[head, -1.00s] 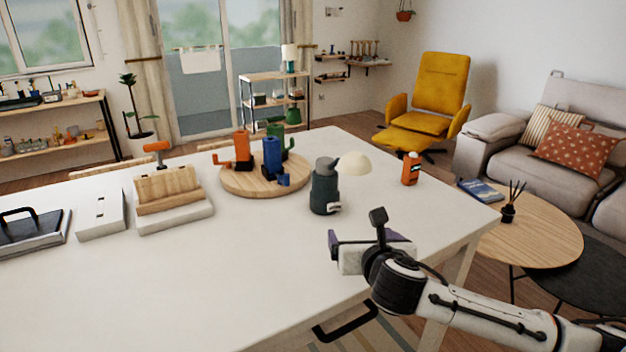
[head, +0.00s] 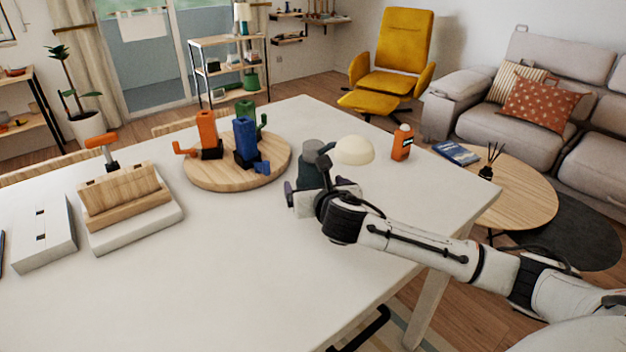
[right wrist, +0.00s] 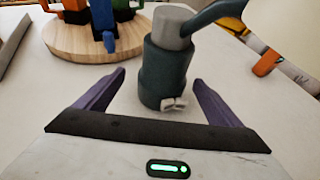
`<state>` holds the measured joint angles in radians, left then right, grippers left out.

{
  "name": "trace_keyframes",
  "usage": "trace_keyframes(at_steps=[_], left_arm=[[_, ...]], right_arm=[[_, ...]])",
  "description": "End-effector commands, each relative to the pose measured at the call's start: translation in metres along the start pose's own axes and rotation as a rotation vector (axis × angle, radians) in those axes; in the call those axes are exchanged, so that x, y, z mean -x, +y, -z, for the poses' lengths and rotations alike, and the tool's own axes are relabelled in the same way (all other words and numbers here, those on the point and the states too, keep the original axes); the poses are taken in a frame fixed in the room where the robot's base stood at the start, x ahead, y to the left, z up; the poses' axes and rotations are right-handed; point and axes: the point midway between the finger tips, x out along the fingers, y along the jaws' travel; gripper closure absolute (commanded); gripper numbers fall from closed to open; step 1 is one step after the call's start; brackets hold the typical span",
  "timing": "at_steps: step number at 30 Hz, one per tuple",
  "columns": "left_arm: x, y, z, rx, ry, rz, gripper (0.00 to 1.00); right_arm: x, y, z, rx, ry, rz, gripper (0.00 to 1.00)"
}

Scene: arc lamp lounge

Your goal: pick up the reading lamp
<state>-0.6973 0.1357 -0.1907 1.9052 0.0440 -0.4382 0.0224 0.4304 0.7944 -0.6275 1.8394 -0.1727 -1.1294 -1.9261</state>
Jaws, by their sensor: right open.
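The reading lamp (head: 313,150) stands upright on the white table, with a dark teal body, a grey top and a cream dome shade (head: 354,150) on an arm to the right. My right gripper (head: 318,187) is at the near side of the lamp and hides its lower body in the head view. In the right wrist view the open purple fingers (right wrist: 159,77) point at the lamp body (right wrist: 164,75), which shows between them with a gap on both sides. A small pale part sits low on the body. My left gripper is out of view.
A round wooden board (head: 215,178) with orange, blue and green pieces stands left of the lamp. An orange bottle (head: 402,145) stands to its right. A wooden stand (head: 125,200) and a white box (head: 42,235) are further left. The near middle of the white table (head: 230,270) is clear.

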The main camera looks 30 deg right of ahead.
Motion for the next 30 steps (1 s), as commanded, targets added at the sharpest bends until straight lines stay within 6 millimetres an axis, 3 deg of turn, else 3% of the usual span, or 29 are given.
trace_keyframes(at_steps=[9, 19, 30], left_arm=[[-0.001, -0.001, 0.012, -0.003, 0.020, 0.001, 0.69], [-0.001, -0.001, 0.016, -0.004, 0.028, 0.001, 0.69], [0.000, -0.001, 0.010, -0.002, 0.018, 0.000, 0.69]], right_arm=[[-0.041, -0.005, 0.007, -0.002, 0.000, 0.001, 0.12], [-0.046, -0.005, 0.008, 0.000, -0.001, 0.000, 0.13], [-0.045, -0.005, 0.008, 0.000, 0.000, 0.000, 0.76]])
